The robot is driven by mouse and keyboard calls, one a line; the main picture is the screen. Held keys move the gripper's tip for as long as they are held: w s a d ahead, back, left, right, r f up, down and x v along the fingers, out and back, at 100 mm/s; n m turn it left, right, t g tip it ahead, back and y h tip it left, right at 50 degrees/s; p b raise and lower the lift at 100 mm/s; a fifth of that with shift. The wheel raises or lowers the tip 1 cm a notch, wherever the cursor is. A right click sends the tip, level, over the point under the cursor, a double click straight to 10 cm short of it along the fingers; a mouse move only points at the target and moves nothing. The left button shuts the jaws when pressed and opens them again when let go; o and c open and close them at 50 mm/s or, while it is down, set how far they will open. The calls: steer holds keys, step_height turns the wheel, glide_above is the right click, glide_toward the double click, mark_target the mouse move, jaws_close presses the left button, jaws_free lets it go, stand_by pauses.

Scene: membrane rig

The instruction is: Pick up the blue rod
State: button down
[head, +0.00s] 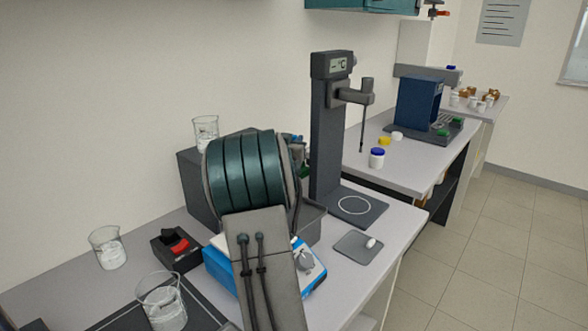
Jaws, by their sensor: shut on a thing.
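No blue rod can be made out in the head view. My arm, with a teal banded joint and a grey link, fills the middle of the picture and hides part of the bench behind it. My gripper cannot be made out. Small dark, bluish and green parts show just right of the teal joint, too covered to identify. A dark grey thin probe (363,125) hangs upright from the clamp of a tall stand (326,140) with a °C display.
Glass beakers (108,248) stand at the left, one (165,305) at the front. A grey pad (352,247) lies right. A blue-capped jar (377,159) and blue machine (418,103) stand farther back.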

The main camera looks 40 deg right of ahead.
step_height(320, 180, up, 13)
steer(key=p, duration=0.3)
steer(key=f+b+v, duration=0.1)
steer(key=v, duration=1.7)
